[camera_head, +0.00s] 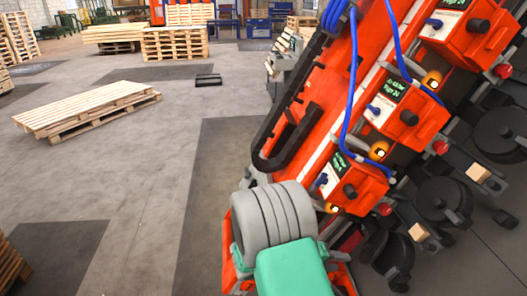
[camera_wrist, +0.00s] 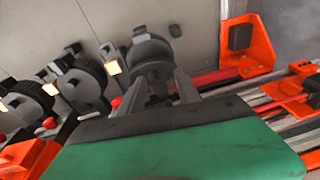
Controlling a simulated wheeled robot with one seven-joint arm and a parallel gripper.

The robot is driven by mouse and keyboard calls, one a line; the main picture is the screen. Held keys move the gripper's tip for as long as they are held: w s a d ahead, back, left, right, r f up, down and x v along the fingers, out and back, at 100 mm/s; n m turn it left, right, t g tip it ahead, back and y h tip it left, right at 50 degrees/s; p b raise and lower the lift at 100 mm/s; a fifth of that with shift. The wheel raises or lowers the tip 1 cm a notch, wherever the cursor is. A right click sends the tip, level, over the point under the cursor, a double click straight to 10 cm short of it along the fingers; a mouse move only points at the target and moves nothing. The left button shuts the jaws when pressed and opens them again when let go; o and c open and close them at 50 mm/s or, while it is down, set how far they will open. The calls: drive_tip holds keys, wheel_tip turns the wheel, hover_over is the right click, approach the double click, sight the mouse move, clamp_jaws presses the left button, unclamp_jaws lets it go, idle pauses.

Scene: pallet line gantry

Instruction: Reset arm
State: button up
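In the wrist view a green surface with a dark front edge (camera_wrist: 190,150) fills the bottom, very close to the camera. A green block (camera_head: 290,268) also shows at the bottom of the head view, against a grey ribbed cylinder (camera_head: 272,215). I cannot tell whether these are parts of me. The orange gantry machine (camera_head: 325,105) stands close on the right.
The machine carries orange control boxes (camera_head: 357,185) with blue cables, and black wheels (camera_head: 443,196). Similar wheels (camera_wrist: 83,82) show in the wrist view. A low pallet stack (camera_head: 88,110) lies at left. More pallets (camera_head: 174,43) stand behind. Open floor (camera_head: 150,190) lies between.

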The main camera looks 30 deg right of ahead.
drive_tip(key=s+a+f+g+y, duration=0.1)
drive_tip(key=s+a+f+y, duration=0.25)
drive_tip(key=a, duration=0.45)
drive_tip(key=s+a+f+g+y, duration=0.1)
drive_tip(key=s+a+f+y, duration=0.1)
drive_tip(key=a+f+y, duration=0.45)
drive_tip(key=w+a+r+n+t, duration=0.1)
drive_tip(key=w+a+r+t, duration=0.15)
drive_tip(key=a+r, duration=0.75)
drive_tip(key=w+a+r+n+t, duration=0.2)
drive_tip(key=w+a+r, duration=0.2)
drive_tip(key=r, duration=0.3)
drive_tip(key=w+a+r+n+t+y, duration=0.1)
drive_tip(key=w+a+r+n+t, duration=0.1)
drive_tip(key=w+a+r, duration=0.3)
wheel_tip(320, 180, up, 2)
drive_tip(key=shift+a+r+t, duration=0.1)
drive_tip(key=shift+a+t, duration=0.6)
drive_tip(key=shift+t, duration=0.15)
